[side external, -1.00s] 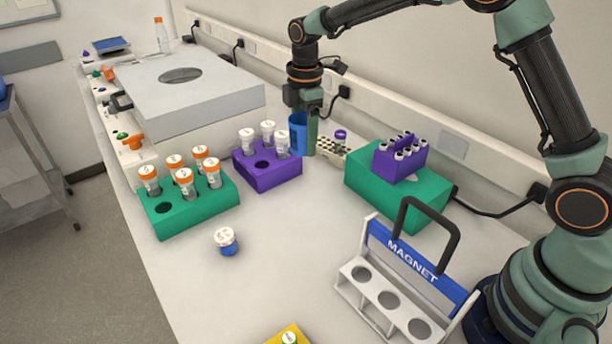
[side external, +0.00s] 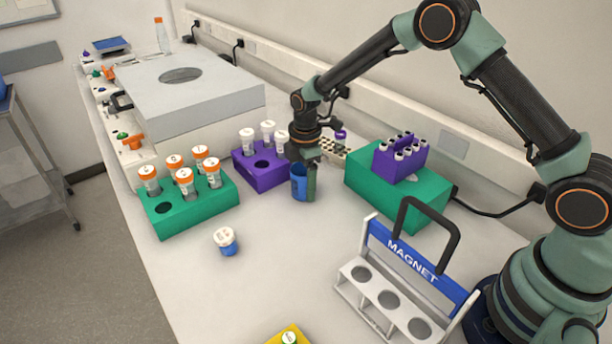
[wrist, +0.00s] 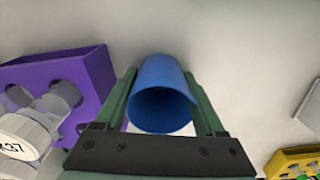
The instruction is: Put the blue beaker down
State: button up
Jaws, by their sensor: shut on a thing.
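The blue beaker (side external: 299,184) is upright between the fingers of my gripper (side external: 305,180), low at the bench just right of the purple rack. From this angle I cannot tell whether its base touches the bench. In the wrist view the beaker (wrist: 161,92) shows its open mouth, with one green finger of my gripper (wrist: 162,105) on each side. The gripper is shut on it.
A purple rack (side external: 258,178) with white-capped tubes stands close left. A green block (side external: 370,190) bearing a small purple rack (side external: 388,160) stands right.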

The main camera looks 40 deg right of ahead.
jog(key=shift+f, duration=0.15)
jog(key=o, duration=1.3)
notch_tip(320, 180, up, 12)
jog(key=s+d+r+m+t, duration=0.35)
jog(key=s+r+m, duration=0.45)
jog(key=r, duration=0.4)
jog(key=shift+s+d+r+m+t, duration=0.1)
jog(key=shift+s+d+m+t, duration=0.35)
jog(key=shift+s+m, duration=1.3)
jog(key=shift+s+d+r+m+t, duration=0.15)
jog(key=shift+s+d+m, duration=0.6)
jog(key=shift+s, duration=1.85)
jog(key=shift+s+d+r+m+t, duration=0.1)
jog(key=shift+s+d+m+t, duration=0.3)
jog(key=shift+s+m, duration=1.4)
